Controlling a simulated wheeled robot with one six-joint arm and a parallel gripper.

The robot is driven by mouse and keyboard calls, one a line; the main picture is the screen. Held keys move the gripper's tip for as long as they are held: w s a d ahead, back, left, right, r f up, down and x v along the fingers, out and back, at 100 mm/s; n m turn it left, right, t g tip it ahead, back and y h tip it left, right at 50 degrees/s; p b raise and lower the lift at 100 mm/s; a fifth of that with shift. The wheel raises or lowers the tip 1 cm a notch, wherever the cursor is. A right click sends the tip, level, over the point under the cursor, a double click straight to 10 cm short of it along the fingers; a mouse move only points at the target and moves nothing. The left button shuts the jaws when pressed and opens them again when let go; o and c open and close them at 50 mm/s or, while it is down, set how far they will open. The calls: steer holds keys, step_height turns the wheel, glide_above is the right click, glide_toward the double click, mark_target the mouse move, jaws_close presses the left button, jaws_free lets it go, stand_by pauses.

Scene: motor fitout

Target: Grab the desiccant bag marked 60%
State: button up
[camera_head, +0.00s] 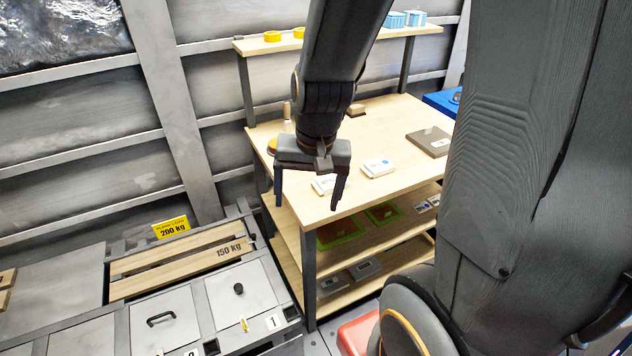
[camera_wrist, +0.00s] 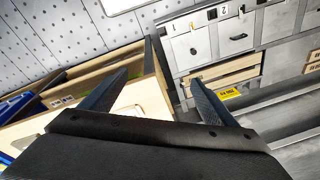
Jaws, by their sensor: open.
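Two small white packets lie on the wooden bench top in the head view. One packet (camera_head: 378,167) is in clear sight with a small dark mark. The other packet (camera_head: 323,185) is partly hidden by my gripper. Their print is too small to read, so I cannot tell which one, if either, says 60%. My gripper (camera_head: 307,207) hangs open and empty, fingers down, in front of the bench's left part. In the wrist view, my gripper (camera_wrist: 159,77) has its two fingers spread with nothing between them.
The wooden bench (camera_head: 405,120) has lower shelves with green trays (camera_head: 342,232) and grey boxes (camera_head: 365,268). A brown-grey flat case (camera_head: 430,141) lies at its right. Drawers numbered 1 and 2 and a yellow 200 kg sign (camera_head: 171,227) stand at the left.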

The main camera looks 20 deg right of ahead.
steer(key=shift+o, duration=0.7)
steer(key=w+d+f+m+t, duration=0.1)
steer(key=w+d+f+m, duration=0.2)
steer(key=m, duration=1)
steer(key=w+d, duration=0.2)
steer(key=w, duration=0.3)
steer(key=shift+w+m+y, duration=0.3)
steer(key=shift+w, duration=0.1)
steer(key=m+t+h, duration=0.1)
steer(key=m+t, duration=0.1)
steer(key=m, duration=1.5)
glide_toward(332, 180)
steer(key=f, duration=0.2)
steer(key=b+x, duration=0.1)
steer(key=x, duration=0.2)
steer(key=b+x, duration=0.2)
steer(key=x, duration=0.2)
steer(key=shift+w+r, duration=0.2)
steer(key=shift+w, duration=0.15)
steer(key=shift+a, duration=0.1)
steer(key=c, duration=1.2)
